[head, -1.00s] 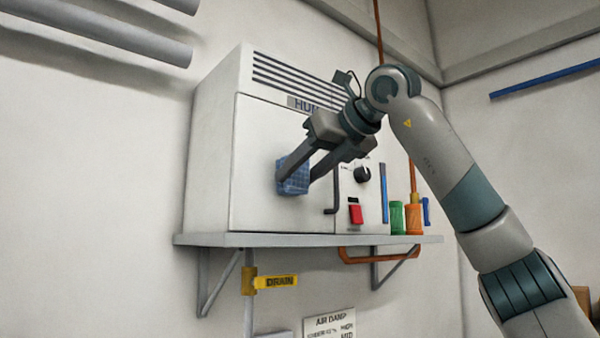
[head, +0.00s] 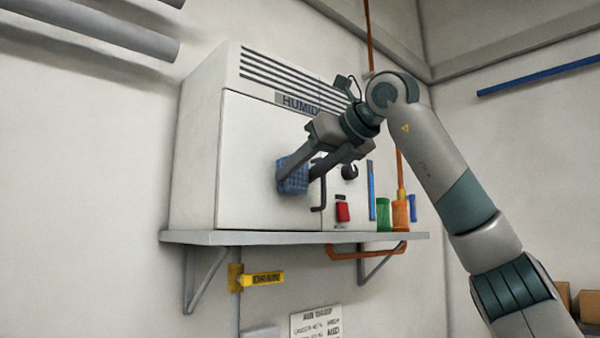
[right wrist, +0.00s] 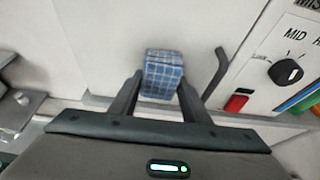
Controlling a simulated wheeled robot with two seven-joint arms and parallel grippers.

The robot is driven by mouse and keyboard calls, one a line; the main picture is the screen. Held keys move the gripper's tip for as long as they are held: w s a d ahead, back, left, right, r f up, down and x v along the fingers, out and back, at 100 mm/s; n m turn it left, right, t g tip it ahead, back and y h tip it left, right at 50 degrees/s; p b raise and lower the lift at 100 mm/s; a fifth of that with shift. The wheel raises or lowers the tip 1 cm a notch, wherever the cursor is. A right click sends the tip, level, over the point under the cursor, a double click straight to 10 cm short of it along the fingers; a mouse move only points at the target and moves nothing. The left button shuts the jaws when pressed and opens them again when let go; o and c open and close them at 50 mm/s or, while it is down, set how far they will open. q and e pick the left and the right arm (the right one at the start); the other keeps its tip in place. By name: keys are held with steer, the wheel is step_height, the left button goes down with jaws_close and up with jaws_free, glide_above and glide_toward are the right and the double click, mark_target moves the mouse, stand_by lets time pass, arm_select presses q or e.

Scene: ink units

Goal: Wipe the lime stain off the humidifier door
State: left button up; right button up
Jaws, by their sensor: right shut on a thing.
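The white humidifier (head: 200,150) stands on a wall shelf, its door (head: 250,130) facing me. My right gripper (head: 300,178) is shut on a blue checked cloth pad (head: 291,176), held at the door's lower right part, just left of the dark door handle (head: 322,195). The pad also shows in the right wrist view (right wrist: 163,76), between the two fingertips. I cannot tell whether it touches the door. No lime stain shows on the visible door; the pad and gripper hide part of it. My left gripper is not in view.
Right of the handle are a black knob (head: 349,172) and a red switch (head: 343,212). Green (head: 383,214) and orange (head: 400,214) cylinders stand on the grey shelf (head: 240,238). The air left of the humidifier is free.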

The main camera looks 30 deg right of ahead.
steer(key=shift+s, duration=0.1)
steer(key=shift+s+d+f+b, duration=0.15)
steer(key=shift+s+b, duration=0.3)
steer(key=shift+s, duration=0.45)
steer(key=shift+s+d+b, duration=0.15)
steer(key=shift+s+b, duration=0.05)
steer(key=shift+s, duration=0.75)
steer(key=shift+s+d+b, duration=0.1)
steer(key=shift+s+b, duration=0.1)
steer(key=shift+s, duration=0.75)
steer(key=shift+s+d, duration=0.2)
steer(key=shift+s, duration=1.3)
